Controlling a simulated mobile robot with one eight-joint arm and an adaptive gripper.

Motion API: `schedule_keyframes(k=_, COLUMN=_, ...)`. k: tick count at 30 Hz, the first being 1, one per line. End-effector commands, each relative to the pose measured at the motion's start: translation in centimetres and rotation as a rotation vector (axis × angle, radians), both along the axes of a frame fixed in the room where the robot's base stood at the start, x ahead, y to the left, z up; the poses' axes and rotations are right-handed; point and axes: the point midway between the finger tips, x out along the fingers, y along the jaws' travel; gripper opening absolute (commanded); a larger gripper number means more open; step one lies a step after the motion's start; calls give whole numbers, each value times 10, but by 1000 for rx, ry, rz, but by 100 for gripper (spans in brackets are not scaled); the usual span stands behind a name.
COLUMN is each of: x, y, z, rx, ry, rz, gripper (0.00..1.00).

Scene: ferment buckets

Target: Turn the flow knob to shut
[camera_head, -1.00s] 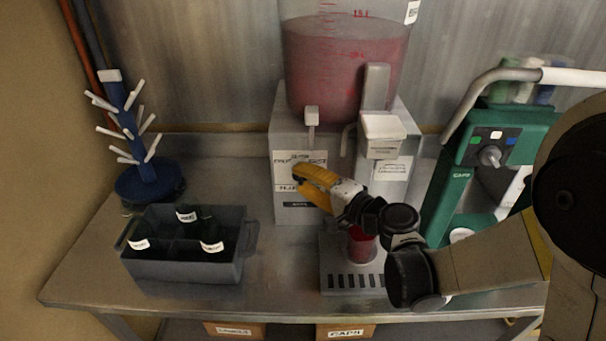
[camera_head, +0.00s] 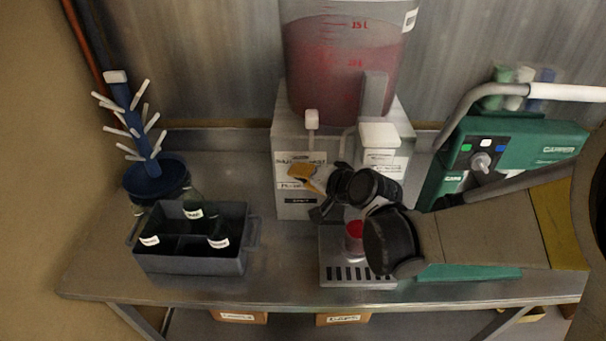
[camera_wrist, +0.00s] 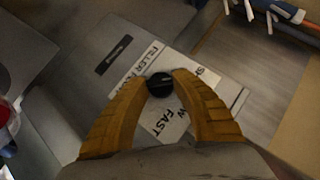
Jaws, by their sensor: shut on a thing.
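The flow knob (camera_wrist: 160,84) is a small round black knob on a white label panel (camera_wrist: 166,122) with the words FILLER, FLOW and FAST partly readable in the wrist view. My gripper (camera_wrist: 159,78) has its two yellow fingers shut on the knob, one fingertip on each side. The knob's pointer cannot be made out. In the head view my gripper (camera_head: 303,176) is at the front of the light grey filler stand (camera_head: 290,135); the knob is hidden there by the fingers and wrist.
A bucket of red liquid (camera_head: 325,70) sits on the stand. A red-filled cup (camera_head: 354,238) stands on the drip tray (camera_head: 335,254) under my arm. A grey bottle crate (camera_head: 190,262) and blue drying rack (camera_head: 153,170) are left; a green capper (camera_head: 530,140) is right.

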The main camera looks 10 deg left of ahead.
Motion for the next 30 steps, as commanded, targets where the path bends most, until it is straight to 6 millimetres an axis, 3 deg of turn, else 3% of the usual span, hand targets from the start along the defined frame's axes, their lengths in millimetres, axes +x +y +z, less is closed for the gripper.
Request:
schedule_keyframes(k=13, x=0, y=0, z=0, rx=-10, ry=-4, rz=0, gripper=1)
schedule_keyframes(k=14, x=0, y=0, z=0, rx=-10, ry=-4, rz=0, gripper=37)
schedule_keyframes(k=15, x=0, y=0, z=0, rx=-10, ry=-4, rz=0, gripper=49)
schedule_keyframes(k=16, x=0, y=0, z=0, rx=-10, ry=-3, rz=0, gripper=54)
schedule_keyframes(k=30, x=-9, y=-10, z=8, rx=-10, ry=-2, rz=0, gripper=54)
